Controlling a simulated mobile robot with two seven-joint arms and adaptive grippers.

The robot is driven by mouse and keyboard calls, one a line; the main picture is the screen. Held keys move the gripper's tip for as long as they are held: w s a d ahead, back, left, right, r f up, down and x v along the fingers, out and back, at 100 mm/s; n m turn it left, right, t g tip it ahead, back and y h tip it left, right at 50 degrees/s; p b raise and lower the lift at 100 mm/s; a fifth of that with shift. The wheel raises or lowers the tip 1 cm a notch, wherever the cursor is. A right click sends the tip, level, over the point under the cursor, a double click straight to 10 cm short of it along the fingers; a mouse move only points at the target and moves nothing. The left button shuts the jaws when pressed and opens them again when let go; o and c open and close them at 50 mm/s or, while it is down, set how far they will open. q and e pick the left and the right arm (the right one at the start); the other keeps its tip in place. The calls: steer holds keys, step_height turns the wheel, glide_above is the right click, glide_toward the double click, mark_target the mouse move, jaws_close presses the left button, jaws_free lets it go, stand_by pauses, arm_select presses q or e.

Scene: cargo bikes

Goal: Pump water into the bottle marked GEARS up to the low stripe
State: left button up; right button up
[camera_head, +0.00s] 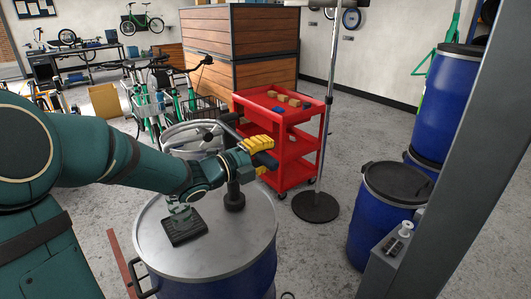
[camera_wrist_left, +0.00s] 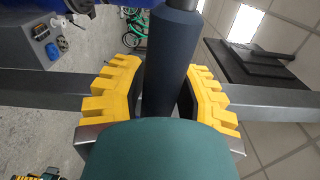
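A dark hand pump (camera_head: 234,192) stands on the grey lid (camera_head: 150,238) of a blue drum. My left gripper (camera_head: 258,145), with yellow finger pads, is at the pump's top. In the left wrist view, the gripper (camera_wrist_left: 165,90) has its pads on both sides of a thick dark pump handle (camera_wrist_left: 172,52) and looks shut on it. A small pale clear bottle (camera_head: 179,208) stands on a black square plate (camera_head: 186,231) on the lid, under my left forearm. My arm hides its top. Its marking, stripe and water level cannot be read. My right gripper is not in view.
A red cart (camera_head: 290,140) with small boxes stands behind the drum. A pole with a round black base (camera_head: 315,207) is beside it. More blue drums (camera_head: 380,220) are at the right. Bicycles (camera_head: 172,100) stand at the back left. Grey floor is clear between drum and pole.

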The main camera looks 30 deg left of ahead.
arm_select(q)
jaws_close()
steer(key=shift+w+f, duration=0.1)
steer(key=shift+w, duration=0.05)
steer(key=w+a+r+n+p, duration=0.1)
steer(key=r+n+p, duration=0.3)
steer(key=r+p, duration=0.4)
steer(key=w+a+r+n+p, duration=0.1)
steer(key=a+r+n+p, duration=0.3)
steer(key=r+p, duration=0.4)
steer(key=shift+a+n+p, duration=0.25)
steer(key=shift+n+p, duration=0.4)
steer(key=shift+n, duration=0.05)
